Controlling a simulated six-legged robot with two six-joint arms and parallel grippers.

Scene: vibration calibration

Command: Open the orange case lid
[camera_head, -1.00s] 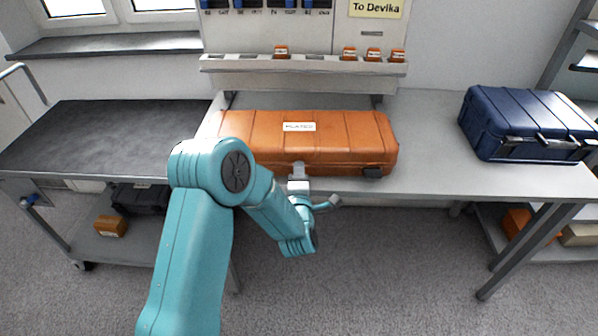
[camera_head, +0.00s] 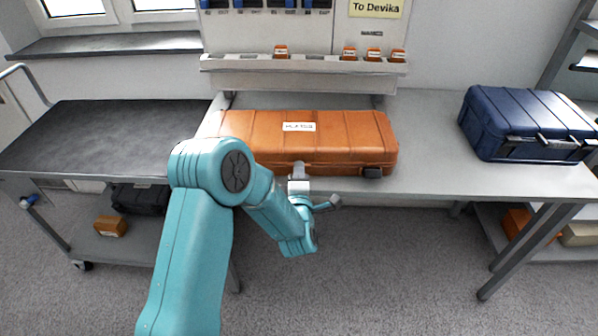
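The orange case (camera_head: 345,135) lies closed on the grey workbench (camera_head: 430,180), with a white label (camera_head: 298,127) on its lid. A dark latch (camera_head: 372,172) shows at the right of its front edge. My teal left arm comes up from the lower left and hides the case's front left part. My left gripper (camera_head: 299,172) is at the middle of the case's front edge, by the lid seam. Its fingertips are small and partly hidden, so I cannot tell whether they are open or shut. My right gripper is out of the picture.
A dark blue case (camera_head: 530,125) stands on the bench at the right. A shelf (camera_head: 300,65) with several small orange items is behind the orange case. A dark-topped cart (camera_head: 100,140) stands at the left. The bench between the two cases is clear.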

